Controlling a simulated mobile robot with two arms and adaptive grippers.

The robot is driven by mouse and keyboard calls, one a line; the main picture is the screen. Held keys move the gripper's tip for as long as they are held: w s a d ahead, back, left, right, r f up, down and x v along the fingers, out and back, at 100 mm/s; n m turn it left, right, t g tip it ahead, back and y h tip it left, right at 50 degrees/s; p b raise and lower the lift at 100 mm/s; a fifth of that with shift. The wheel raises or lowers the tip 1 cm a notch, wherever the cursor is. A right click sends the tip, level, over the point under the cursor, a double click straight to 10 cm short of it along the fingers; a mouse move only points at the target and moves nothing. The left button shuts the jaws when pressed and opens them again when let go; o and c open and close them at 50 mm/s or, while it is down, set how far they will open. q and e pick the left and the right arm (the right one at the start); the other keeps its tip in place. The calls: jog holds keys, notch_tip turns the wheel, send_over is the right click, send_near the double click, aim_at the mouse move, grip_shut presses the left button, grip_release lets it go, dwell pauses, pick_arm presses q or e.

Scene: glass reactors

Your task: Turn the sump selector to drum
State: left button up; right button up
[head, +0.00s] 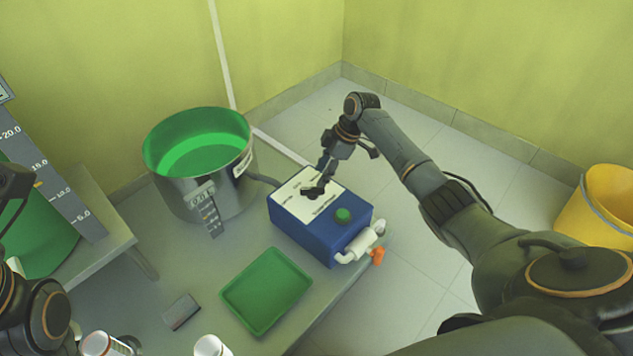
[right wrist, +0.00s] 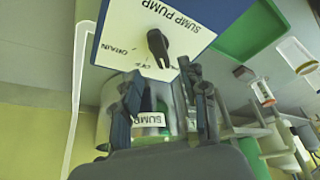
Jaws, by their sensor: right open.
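The blue sump pump box (head: 302,226) stands at the right of the bench, with a white label plate on top. Its black selector knob (head: 314,192) also shows in the right wrist view (right wrist: 158,45), between the SUMP PUMP lettering and smaller position words, one reading DRAIN. I cannot tell which position it points to. My right gripper (head: 324,178) is at the knob's far side in the head view. In the right wrist view its open fingers (right wrist: 167,84) are short of the knob, with nothing between them. My left arm shows at the left edge; its jaws are not clear.
A green button (head: 343,215) and white pipe with an orange tap (head: 377,256) are on the box. A metal pot (head: 205,190) labelled SUMP stands to the left. A green tray (head: 266,291) lies in front. A yellow bucket (head: 597,205) is at right.

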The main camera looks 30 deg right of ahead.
jog(key=v, duration=0.5)
jog(key=shift+d+r, duration=0.15)
jog(key=shift+r, duration=0.2)
